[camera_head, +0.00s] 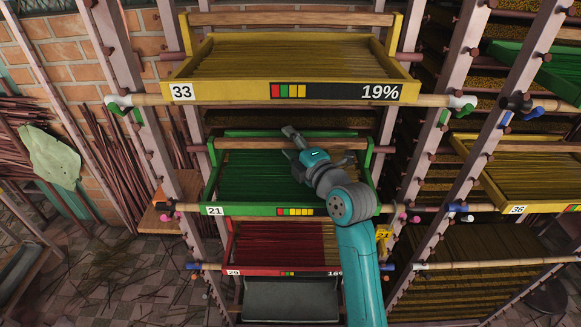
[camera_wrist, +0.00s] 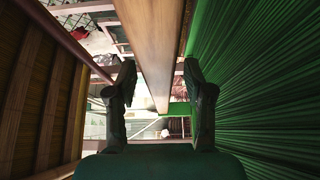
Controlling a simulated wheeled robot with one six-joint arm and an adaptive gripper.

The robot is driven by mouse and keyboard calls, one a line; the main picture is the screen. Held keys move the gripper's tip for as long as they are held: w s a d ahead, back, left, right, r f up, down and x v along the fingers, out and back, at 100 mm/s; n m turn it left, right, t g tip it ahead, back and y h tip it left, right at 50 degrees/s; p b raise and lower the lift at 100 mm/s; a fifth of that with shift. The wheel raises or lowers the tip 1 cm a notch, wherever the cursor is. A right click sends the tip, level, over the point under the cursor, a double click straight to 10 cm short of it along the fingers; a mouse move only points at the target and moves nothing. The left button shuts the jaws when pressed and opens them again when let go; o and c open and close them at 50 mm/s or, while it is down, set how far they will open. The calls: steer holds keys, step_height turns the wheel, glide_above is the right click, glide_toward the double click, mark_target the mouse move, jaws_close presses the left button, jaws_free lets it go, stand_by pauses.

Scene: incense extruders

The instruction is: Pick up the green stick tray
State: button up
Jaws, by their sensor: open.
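The green stick tray (camera_head: 248,211), marked 21 and filled with green sticks, rests on the middle level of the rack. A wooden bar (camera_head: 250,143) runs along its back. My gripper (camera_head: 298,150) is over the back part of the tray, at this bar, and my arm hides the tray's right part. In the wrist view my gripper (camera_wrist: 158,70) is open, with a finger on each side of the wooden bar (camera_wrist: 148,40). The green sticks (camera_wrist: 260,80) lie to the right of the fingers. I cannot tell whether either finger touches the bar.
A yellow tray (camera_head: 400,68), marked 33 and 19%, sits above. A red tray (camera_head: 255,271), marked 29, is below. Another yellow tray (camera_head: 530,206), marked 36, stands at the right. Rack posts (camera_head: 165,150) flank the green tray. Loose sticks lie on the floor at left.

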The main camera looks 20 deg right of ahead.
steer(key=shift+w, duration=0.1)
jaws_close()
steer(key=shift+r, duration=0.1)
stand_by(0.3)
